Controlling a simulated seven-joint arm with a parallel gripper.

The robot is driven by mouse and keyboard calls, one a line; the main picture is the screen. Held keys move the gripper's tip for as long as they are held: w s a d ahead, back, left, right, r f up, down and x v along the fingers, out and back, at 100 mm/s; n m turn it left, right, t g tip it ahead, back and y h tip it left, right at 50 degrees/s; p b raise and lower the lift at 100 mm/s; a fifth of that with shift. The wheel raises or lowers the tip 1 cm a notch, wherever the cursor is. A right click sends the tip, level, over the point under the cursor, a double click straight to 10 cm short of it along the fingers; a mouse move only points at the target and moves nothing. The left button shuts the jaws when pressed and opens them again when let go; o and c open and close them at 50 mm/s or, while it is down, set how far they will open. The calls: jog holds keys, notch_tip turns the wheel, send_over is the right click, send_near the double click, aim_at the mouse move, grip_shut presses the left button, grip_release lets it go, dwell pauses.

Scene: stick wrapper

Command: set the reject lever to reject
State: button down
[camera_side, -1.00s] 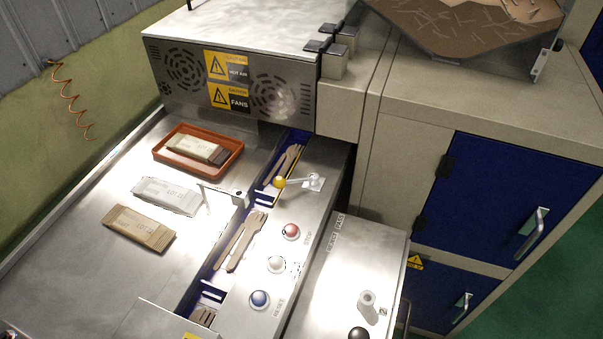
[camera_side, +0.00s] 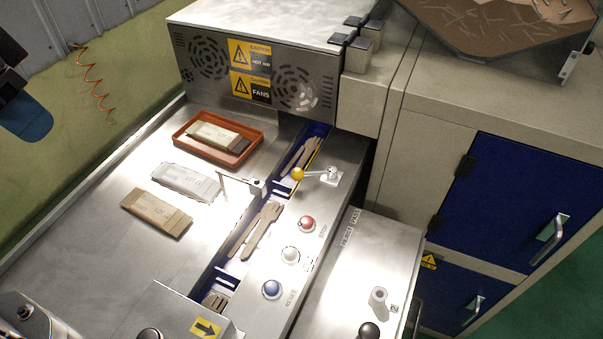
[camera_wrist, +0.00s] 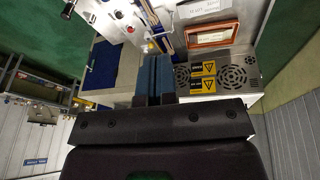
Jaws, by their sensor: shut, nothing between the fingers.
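A lever with a yellow ball (camera_side: 298,174) stands on the metal panel beside the blue stick channel. Its arm runs from a pivot plate on the right, and the ball is at the channel's edge. REJECT and PASS labels (camera_side: 350,227) are on the lower right panel, where a black knob (camera_side: 369,331) is partly cut off by the frame. I cannot tell for certain which one the labels belong to. My gripper (camera_wrist: 153,62) is shut and empty in the wrist view. Its blue fingertip (camera_side: 27,118) shows at the side view's left edge, far from both levers.
Red (camera_side: 306,223), white (camera_side: 290,254) and blue (camera_side: 271,289) buttons line the panel. Wooden sticks (camera_side: 256,232) lie in the channel. An orange tray (camera_side: 253,150) and wrapped packs (camera_side: 155,213) rest on the left table. The fan housing (camera_side: 215,75) stands behind.

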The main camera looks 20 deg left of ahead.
aim_at(299, 175)
jog(key=w+d+f+n+t+h, duration=0.1)
jog(key=w+d+f+n+h, duration=0.3)
jog(key=d, duration=0.6)
jog(key=w+d+f+n+t+y, duration=0.1)
jog(key=w+d+f+n+t, duration=0.1)
jog(key=w+d, duration=0.65)
jog(key=w+d+f+n+t+h, duration=0.1)
jog(key=w+d+f+n+h, duration=0.2)
jog(key=d, duration=0.9)
notch_tip(299, 175, down, 10)
jog(key=w+d+n+t+y, duration=0.1)
jog(key=w+n+t+y, duration=0.15)
jog(key=n+y, duration=0.55)
jog(key=a+r+n+g+y, duration=0.1)
jog(key=a+n+y, duration=0.4)
jog(key=n, duration=0.5)
jog(key=shift+a+g, duration=0.35)
jog(key=shift+a, duration=0.6)
jog(key=x, duration=1.4)
jog(key=shift+a+r, duration=0.1)
